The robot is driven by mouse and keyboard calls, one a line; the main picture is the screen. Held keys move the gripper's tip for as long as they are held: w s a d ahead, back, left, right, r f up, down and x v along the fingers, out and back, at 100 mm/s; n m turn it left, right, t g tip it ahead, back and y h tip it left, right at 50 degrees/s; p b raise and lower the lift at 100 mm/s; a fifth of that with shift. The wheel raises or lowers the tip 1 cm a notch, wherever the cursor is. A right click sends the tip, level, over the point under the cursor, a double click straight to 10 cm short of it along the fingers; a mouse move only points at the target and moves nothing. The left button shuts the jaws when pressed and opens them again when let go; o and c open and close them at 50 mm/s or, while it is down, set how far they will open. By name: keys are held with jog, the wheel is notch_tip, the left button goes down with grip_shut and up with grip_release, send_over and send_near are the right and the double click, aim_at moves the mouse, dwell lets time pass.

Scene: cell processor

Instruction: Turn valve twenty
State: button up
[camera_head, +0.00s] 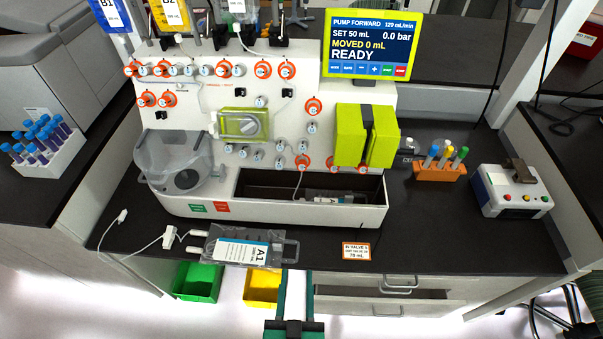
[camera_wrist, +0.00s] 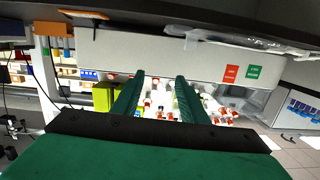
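The white cell processor (camera_head: 210,95) stands on the dark bench in the head view. Its front carries several valves with orange rings, such as one valve (camera_head: 313,106) at right of the panel, and several smaller plain blue-grey knobs (camera_head: 260,101). The valve numbers are too small to read, so I cannot tell which is valve twenty. My gripper (camera_head: 296,273) is at the bottom centre, in front of the bench edge and well apart from the valves. In the wrist view my gripper (camera_wrist: 158,77) has its two green fingers apart with nothing held. The processor there appears upside down.
A screen (camera_head: 372,45) reads READY. A yellow-green pump block (camera_head: 350,135) juts out at the panel's right. A bag marked A1 (camera_head: 240,247) and a small label card (camera_head: 356,251) lie on the front bench. An orange tube rack (camera_head: 440,172) and control box (camera_head: 510,193) stand right.

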jog(key=t, duration=0.1)
send_near(302, 169)
jog(key=w, duration=0.8)
jog(key=shift+w+f, duration=0.1)
jog(key=shift+f, duration=0.1)
grip_shut()
